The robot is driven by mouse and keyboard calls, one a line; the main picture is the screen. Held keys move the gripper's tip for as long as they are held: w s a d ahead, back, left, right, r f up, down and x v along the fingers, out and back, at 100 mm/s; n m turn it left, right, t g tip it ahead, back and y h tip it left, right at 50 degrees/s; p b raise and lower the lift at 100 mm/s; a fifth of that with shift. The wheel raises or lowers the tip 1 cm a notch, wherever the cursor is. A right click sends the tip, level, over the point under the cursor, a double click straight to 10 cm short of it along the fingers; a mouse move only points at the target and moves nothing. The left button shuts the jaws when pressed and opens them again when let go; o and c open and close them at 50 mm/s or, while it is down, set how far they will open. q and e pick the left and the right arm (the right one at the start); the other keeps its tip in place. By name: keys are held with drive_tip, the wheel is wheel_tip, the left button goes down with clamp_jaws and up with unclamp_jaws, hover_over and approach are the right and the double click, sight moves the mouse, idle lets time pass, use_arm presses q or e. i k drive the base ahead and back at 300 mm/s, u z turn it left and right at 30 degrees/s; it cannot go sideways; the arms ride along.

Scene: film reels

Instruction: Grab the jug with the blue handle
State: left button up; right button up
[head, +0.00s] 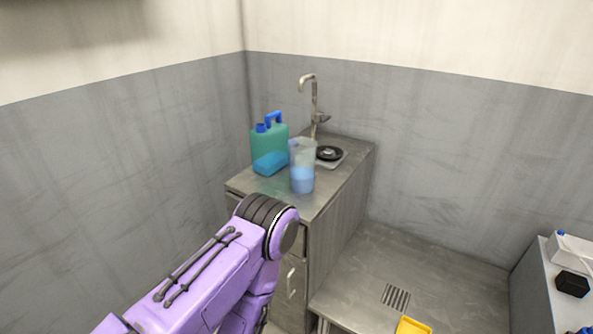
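A teal jug (264,145) with a blue handle and a blue cap stands upright at the back left of the metal sink counter (322,205). A clear container (302,170) with blue liquid stands to the right, nearer the counter's front. A purple arm of mine comes in from the lower left and bends down in front of the counter. Its gripper is out of sight, and my other gripper does not show either.
A tap (314,100) rises behind a small basin with a black round thing (329,153) in it. Walls close off the left and back. A grey unit (566,290) with a black box (572,284) is at right. A yellow thing (411,326) lies at the bottom.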

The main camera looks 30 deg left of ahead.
sight(300, 164)
drive_tip(key=k, duration=1.2)
drive_tip(key=u, duration=0.75)
drive_tip(key=i, duration=0.55)
drive_tip(key=u, duration=0.95)
drive_tip(key=i, duration=0.95)
drive_tip(key=z, duration=0.75)
drive_tip(key=i, duration=0.65)
drive_tip(key=z, duration=0.75)
